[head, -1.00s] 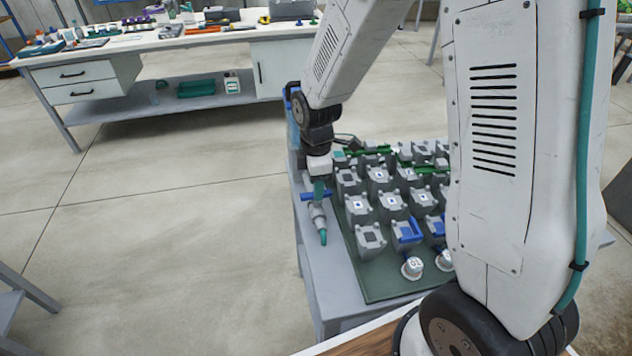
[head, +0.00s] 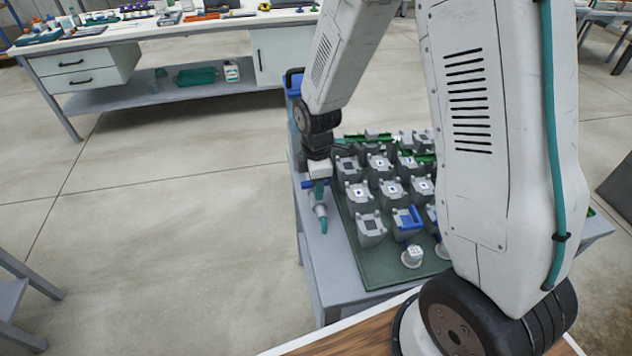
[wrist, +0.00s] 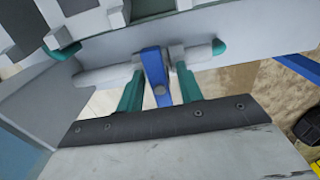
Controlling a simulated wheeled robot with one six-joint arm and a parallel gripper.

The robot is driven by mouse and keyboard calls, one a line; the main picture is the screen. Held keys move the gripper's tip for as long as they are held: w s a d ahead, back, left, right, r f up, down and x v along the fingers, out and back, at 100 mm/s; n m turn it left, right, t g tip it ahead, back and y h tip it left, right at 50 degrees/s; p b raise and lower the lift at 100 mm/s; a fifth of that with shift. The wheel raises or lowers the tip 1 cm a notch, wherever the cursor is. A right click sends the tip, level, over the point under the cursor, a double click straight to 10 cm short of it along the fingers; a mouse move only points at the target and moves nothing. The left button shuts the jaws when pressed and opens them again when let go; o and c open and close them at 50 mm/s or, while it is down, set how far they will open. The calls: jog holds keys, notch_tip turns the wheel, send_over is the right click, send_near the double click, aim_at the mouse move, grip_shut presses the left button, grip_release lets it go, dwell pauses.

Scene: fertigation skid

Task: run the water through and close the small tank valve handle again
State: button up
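The small tank valve has a blue handle (head: 307,184) at the left edge of the grey bench in the head view. In the wrist view the blue handle (wrist: 154,70) lies crosswise to a pale horizontal pipe (wrist: 105,76). The pipe has teal ends. My gripper (head: 319,188) is at the valve, its teal fingers pointing down. In the wrist view my gripper (wrist: 159,85) has one finger on each side of the handle. A gap shows on the right side; contact on the left is unclear. No water flow is visible.
A dark green mat (head: 375,275) with rows of grey pots stands right of the valve. A white round-capped item (head: 412,256) sits at its front. A white workbench (head: 262,60) with tools is at the back left.

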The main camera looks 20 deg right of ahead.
grip_shut()
jog(key=n, duration=0.3)
jog(key=shift+n, duration=0.3)
jog(key=n, duration=1)
jog(key=shift+n, duration=0.3)
jog(key=n, duration=0.5)
jog(key=shift+o, duration=1.7)
grip_release()
jog(key=shift+r, duration=0.1)
notch_tip(320, 180, up, 10)
jog(key=shift+f, duration=0.1)
